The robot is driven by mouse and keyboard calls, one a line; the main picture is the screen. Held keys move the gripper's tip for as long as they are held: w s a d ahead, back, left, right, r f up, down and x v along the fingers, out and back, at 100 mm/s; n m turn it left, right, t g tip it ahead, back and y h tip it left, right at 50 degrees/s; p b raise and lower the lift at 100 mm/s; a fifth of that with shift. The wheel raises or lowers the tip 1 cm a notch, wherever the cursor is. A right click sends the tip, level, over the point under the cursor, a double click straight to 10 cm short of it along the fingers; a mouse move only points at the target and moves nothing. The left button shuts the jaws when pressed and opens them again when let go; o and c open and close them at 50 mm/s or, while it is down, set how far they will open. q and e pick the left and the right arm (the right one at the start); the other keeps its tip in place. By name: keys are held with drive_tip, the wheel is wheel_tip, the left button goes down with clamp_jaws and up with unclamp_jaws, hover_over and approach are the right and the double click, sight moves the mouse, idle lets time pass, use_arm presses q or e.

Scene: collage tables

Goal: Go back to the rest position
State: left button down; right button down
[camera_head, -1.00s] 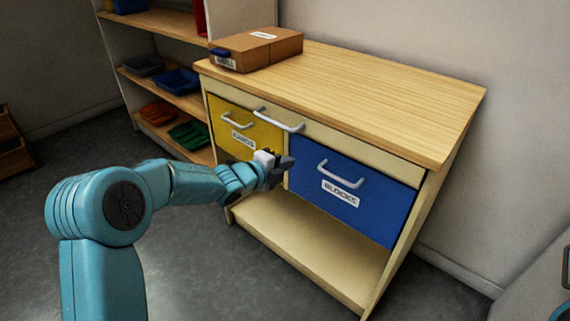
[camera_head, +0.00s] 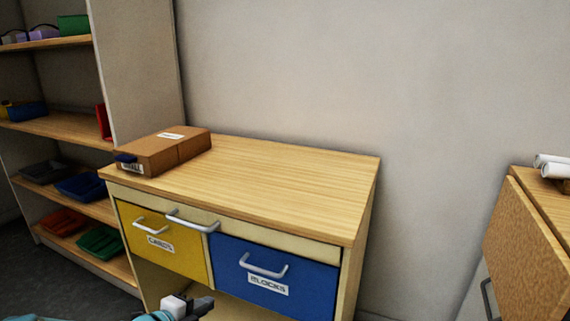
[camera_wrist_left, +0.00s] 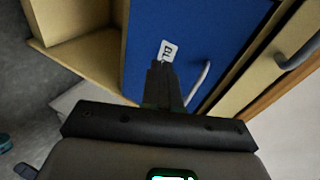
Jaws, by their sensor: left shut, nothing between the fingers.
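My left gripper (camera_head: 200,305) shows at the bottom edge of the head view, in front of the cabinet. It is shut and empty. Its closed fingers also show in the left wrist view (camera_wrist_left: 162,84), pointing at the blue drawer (camera_wrist_left: 145,45). I cannot tell from these views whether they touch it. Only a little of the teal left arm (camera_head: 150,317) is in the head view. My right gripper is in neither view.
The wooden cabinet (camera_head: 270,185) has a yellow "CARDS" drawer (camera_head: 180,253) and a blue "BLOCKS" drawer, both closed. A brown box (camera_head: 165,153) lies on its top. A shelf unit (camera_head: 70,125) with trays stands left. Another wooden unit (camera_head: 520,240) stands right.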

use_arm(q)
drive_tip(key=s+d+f+n+g, duration=0.45)
drive_tip(key=s+f, duration=0.35)
drive_tip(key=f, duration=0.3)
drive_tip(key=s+d+f+n+g, duration=0.3)
drive_tip(key=s+d+f+n, duration=0.4)
drive_tip(key=f, duration=0.4)
drive_tip(key=s+a+f+n+g+y, duration=0.1)
drive_tip(key=s+f+n+g, duration=0.1)
drive_tip(key=s+n, duration=0.45)
drive_tip(key=s+a+f+n+g+y, duration=0.1)
drive_tip(key=s+f+n+g, duration=0.1)
drive_tip(key=s+n, duration=0.5)
wheel_tip(320, 180, up, 24)
drive_tip(key=m+p, duration=0.1)
drive_tip(key=p, duration=2.4)
drive_tip(key=shift+s+d+r, duration=0.25)
drive_tip(key=shift+s, duration=0.05)
